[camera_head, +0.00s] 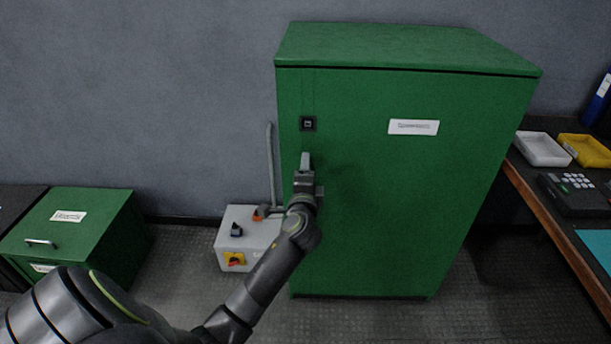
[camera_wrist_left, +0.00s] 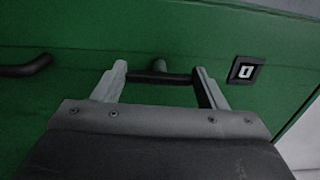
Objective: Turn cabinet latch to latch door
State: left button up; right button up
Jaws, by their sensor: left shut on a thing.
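The green cabinet (camera_head: 400,200) stands upright with its door flush in its front, as far as I can see. In the left wrist view, the latch (camera_wrist_left: 160,77) is a dark bar on a short grey pivot, lying roughly crosswise in that picture. My left gripper (camera_head: 305,162) is at the left part of the door, below a small dark square plate. In the left wrist view its two fingers (camera_wrist_left: 161,82) are shut on the latch, one at each end of the bar. In the head view the gripper hides the latch. My right gripper is not in view.
The square plate (camera_head: 307,123) with a pale mark is above the gripper. A dark curved handle (camera_wrist_left: 25,67) is on the door. A grey switch box (camera_head: 245,240) with a lever stands left of the cabinet, near my arm. A bench (camera_head: 560,235) is at right.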

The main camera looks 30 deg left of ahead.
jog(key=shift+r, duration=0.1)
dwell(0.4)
pick_arm(q)
jog(key=o, duration=1)
